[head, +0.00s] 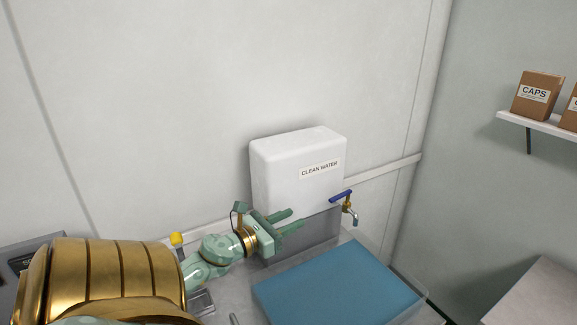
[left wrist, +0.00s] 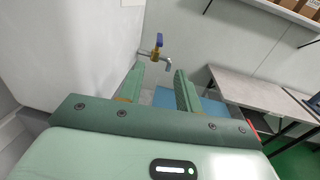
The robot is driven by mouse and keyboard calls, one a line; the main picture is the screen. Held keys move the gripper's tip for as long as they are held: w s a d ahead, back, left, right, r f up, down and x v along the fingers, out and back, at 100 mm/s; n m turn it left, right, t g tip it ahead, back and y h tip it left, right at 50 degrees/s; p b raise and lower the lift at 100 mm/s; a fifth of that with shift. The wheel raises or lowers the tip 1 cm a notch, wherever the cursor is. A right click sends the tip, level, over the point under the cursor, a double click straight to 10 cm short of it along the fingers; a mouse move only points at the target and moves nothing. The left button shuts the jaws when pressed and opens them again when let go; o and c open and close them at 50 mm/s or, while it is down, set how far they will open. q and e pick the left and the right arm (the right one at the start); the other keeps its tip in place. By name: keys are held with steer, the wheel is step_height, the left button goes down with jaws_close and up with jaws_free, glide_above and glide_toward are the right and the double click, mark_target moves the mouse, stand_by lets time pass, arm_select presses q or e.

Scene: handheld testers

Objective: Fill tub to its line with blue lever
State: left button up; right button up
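A white tank (head: 290,170) labelled CLEAN WATER stands against the wall in the head view. A tap with a blue lever (head: 341,196) comes out at its lower right. The tub (head: 405,310) is clear-walled and sits below the tap, with a wide blue surface inside; I cannot make out its line. My left gripper (head: 297,221) is open and empty, left of the lever and apart from it. In the left wrist view the blue lever (left wrist: 159,41) shows beyond and between the fingertips (left wrist: 160,72). My right gripper is not in view.
A shelf (head: 545,124) with brown boxes, one labelled CAPS (head: 537,96), hangs on the right wall. A grey table (head: 535,295) stands at the lower right. A grey block is under the tank. The space above the tub is clear.

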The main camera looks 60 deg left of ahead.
arm_select(q)
steer(key=shift+r, duration=0.2)
steer(key=c, duration=0.4)
steer(key=d+r+p, duration=0.1)
steer(key=w+d+n+p, duration=0.1)
steer(key=d+r+n+p, duration=0.1)
steer(key=shift+w+d+r+t+p, duration=0.2)
steer(key=shift+w+r+t+p, duration=0.1)
steer(key=shift+w+t, duration=0.1)
jaws_close()
steer(key=w+d+f+n+y+p, duration=0.25)
steer(key=d+n, duration=0.45)
steer(key=n, duration=0.7)
steer(key=w+a+n+g+y+b, duration=0.1)
steer(key=w+a+n, duration=0.3)
steer(key=w+a, duration=0.4)
steer(key=shift+w+f+n+y, duration=0.35)
steer(key=shift+w+n+y, duration=0.1)
steer(key=shift+w, duration=0.35)
